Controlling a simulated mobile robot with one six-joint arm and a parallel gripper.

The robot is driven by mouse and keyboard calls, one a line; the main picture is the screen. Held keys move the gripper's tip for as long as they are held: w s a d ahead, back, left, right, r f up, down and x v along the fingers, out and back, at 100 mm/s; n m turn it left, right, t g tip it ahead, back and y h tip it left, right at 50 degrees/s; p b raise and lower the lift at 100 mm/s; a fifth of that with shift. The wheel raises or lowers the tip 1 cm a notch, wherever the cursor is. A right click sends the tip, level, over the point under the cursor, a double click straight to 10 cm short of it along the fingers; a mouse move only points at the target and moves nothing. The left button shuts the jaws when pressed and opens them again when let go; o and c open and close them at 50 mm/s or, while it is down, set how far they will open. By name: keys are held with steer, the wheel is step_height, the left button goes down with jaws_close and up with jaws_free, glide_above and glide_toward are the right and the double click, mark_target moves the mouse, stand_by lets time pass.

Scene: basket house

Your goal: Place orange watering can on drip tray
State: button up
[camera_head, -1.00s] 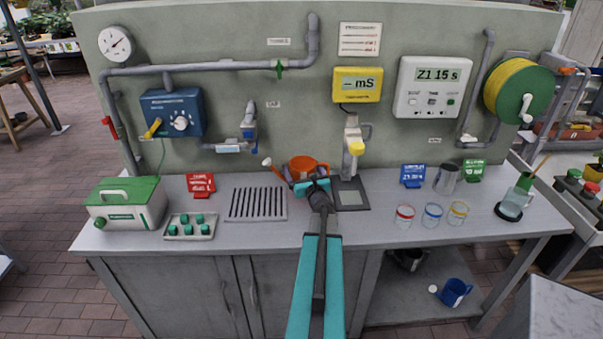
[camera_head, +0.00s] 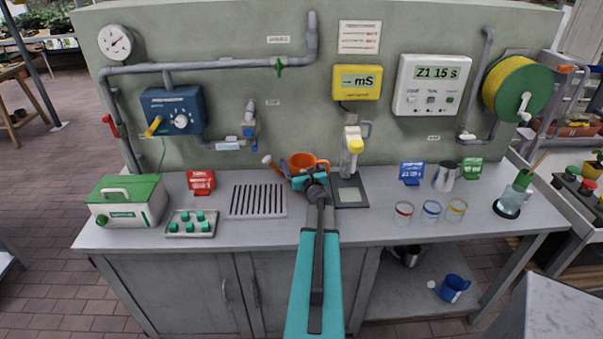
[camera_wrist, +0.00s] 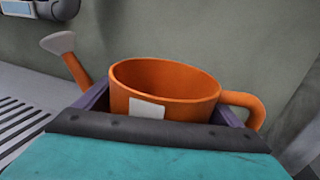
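The orange watering can (camera_head: 302,161) is upright at the back of the counter, between the slotted drip tray and the tap. Its spout points left and its handle right. In the wrist view the can (camera_wrist: 165,82) stands between my two purple fingers, which appear to press on its sides; its lower part is hidden behind my teal gripper body. My gripper (camera_head: 308,178) is at the front of the can. I cannot tell whether the can's base touches the counter. The slotted metal drip tray (camera_head: 257,201) lies flat and empty, left of the can; part shows in the wrist view (camera_wrist: 18,122).
A tap (camera_head: 352,150) stands over a dark square plate (camera_head: 349,192) to the right. A red card holder (camera_head: 201,182), green-lidded box (camera_head: 127,201) and tray of green-capped pots (camera_head: 190,224) are left. Several glasses (camera_head: 431,212) stand right. The wall and pipes are close behind.

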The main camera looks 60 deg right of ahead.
steer(key=c, duration=0.9)
steer(key=shift+o, duration=0.2)
steer(key=shift+r, duration=0.15)
steer(key=shift+r+b, duration=0.7)
steer(key=shift+r, duration=0.35)
steer(key=s+d+r+v, duration=0.1)
steer(key=r+v, duration=0.1)
steer(key=v, duration=1.3)
steer(key=shift+r, duration=0.35)
steer(key=shift+s+f+p, duration=0.1)
steer(key=shift+p, duration=0.2)
